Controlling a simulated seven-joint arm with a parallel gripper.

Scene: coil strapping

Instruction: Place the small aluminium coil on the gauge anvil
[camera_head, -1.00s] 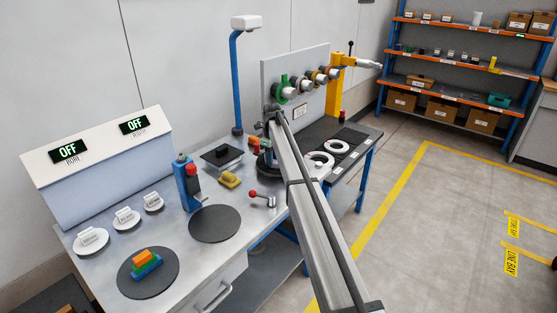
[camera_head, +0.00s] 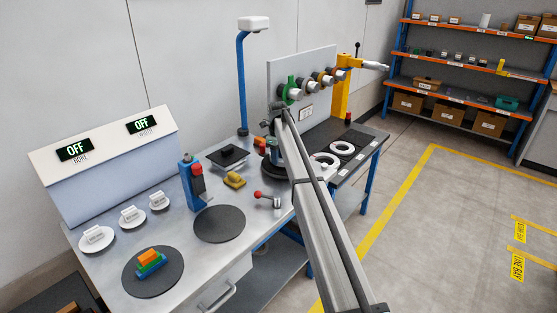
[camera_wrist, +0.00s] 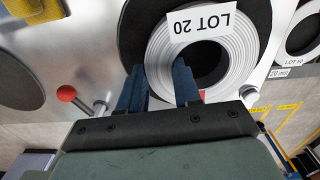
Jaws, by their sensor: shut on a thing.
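A pale grey ring-shaped coil labelled LOT 20 (camera_wrist: 237,70) fills the upper middle of the wrist view. My gripper (camera_wrist: 158,68) has its blue fingers on either side of the coil's near wall and is shut on it. A larger dark round plate (camera_wrist: 128,28) lies behind the coil; whether they touch is unclear. In the head view this dark plate (camera_head: 268,172) is partly hidden by my arm. My gripper (camera_head: 273,143) is small there, and the held coil cannot be made out. I cannot tell which part is the gauge anvil.
Pale coils (camera_head: 325,160) lie on the right of the bench, partly behind my arm. A red-knobbed lever (camera_head: 267,198), yellow block (camera_head: 234,181) and blue post (camera_head: 190,183) stand to the left. A panel with coloured rollers (camera_head: 300,72) rises behind. The dark disc (camera_head: 219,224) is bare.

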